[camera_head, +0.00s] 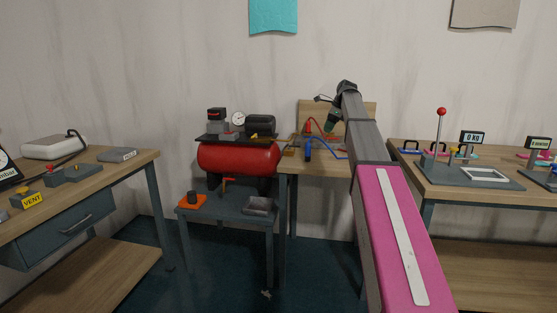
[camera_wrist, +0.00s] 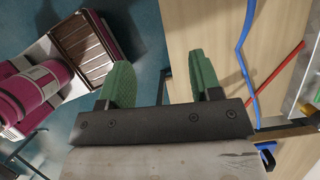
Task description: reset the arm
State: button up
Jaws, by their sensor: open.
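My gripper (camera_wrist: 161,84) shows in the wrist view with its two green fingers apart and nothing between them. In the head view my gripper (camera_head: 333,121) is at the far end of my outstretched arm, over the small wooden table (camera_head: 335,167) in the middle. A blue hose (camera_wrist: 240,50) and a red bar-like piece (camera_wrist: 284,66) lie on the wood right of the fingers in the wrist view. The fingers look apart from both.
A red compressor tank (camera_head: 238,159) stands on a grey stand left of my gripper. A bench (camera_head: 120,172) with a VENT sign (camera_head: 33,201) is at left. A table at right holds a lever with a red knob (camera_head: 441,112) and a display (camera_head: 472,137). Dark floor (camera_head: 315,270) lies open between.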

jog(key=s+a+f+n+h, duration=0.1)
jog(key=s+f+n, duration=0.55)
jog(key=f, duration=0.85)
jog(key=s+a+f+n+h, duration=0.1)
jog(key=s+a+f+n, duration=0.15)
jog(key=s+f, duration=0.95)
jog(key=s+f+n+g+h, duration=0.1)
jog(key=s+f+n+h, duration=0.1)
jog(key=s+f+n, duration=0.9)
jog(key=s+f, duration=0.8)
jog(key=s, duration=0.1)
jog(key=shift+f+n, duration=0.15)
jog(key=shift+n, duration=0.25)
jog(key=shift+d, duration=0.1)
